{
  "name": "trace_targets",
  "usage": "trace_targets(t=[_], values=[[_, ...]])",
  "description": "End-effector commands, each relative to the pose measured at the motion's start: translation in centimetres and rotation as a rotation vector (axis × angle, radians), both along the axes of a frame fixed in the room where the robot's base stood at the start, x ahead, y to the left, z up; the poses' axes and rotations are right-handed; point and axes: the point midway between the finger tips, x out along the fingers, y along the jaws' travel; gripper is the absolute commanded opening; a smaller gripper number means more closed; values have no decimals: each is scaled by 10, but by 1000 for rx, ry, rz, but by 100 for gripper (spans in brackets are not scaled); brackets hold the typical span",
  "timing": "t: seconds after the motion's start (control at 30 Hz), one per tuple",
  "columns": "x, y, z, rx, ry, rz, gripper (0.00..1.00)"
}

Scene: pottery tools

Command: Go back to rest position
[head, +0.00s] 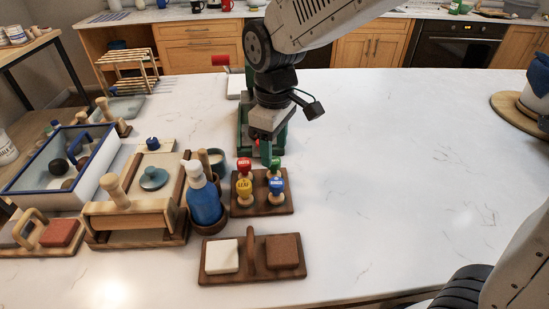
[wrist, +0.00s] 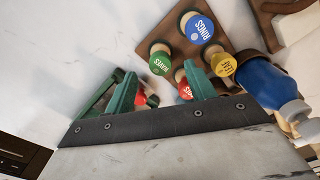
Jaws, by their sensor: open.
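My gripper (head: 268,155) points down just behind the wooden stamp rack (head: 262,207), in front of a green-framed device (head: 243,140). Its two green fingers are apart in the wrist view (wrist: 162,88), and I see nothing held between them. The rack bears a red stamp (head: 244,164), a yellow one (head: 243,187), a blue one (head: 277,185) and a green one, which is partly hidden by my gripper in the head view. The green stamp (wrist: 160,62) shows clearly in the wrist view, near the fingers. Part of the red stamp is hidden by a finger there.
A blue bottle (head: 205,203) stands left of the rack. A wooden holder with a white and a brown block (head: 283,251) lies in front. A wooden box (head: 130,220) and a blue-rimmed tray (head: 27,190) are at left.

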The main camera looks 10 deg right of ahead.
Motion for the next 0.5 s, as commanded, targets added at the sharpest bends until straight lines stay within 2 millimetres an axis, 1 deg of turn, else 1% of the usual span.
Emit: trace_targets(t=[0.03, 0.1, 0.23, 0.3, 0.37, 0.4, 0.47, 0.5], values=[[0, 0, 6, 1, -2, 0, 55], [0, 0, 11, 0, -1, 0, 55], [0, 0, 13, 0, 0, -7, 55], [-2, -1, 13, -5, 9, -38, 55], [-12, -7, 7, -25, 42, -87, 55], [-24, -14, 5, -39, 61, -129, 55], [-39, -30, 11, -49, 74, -202, 55], [-48, -42, 15, -52, 77, -252, 55]])
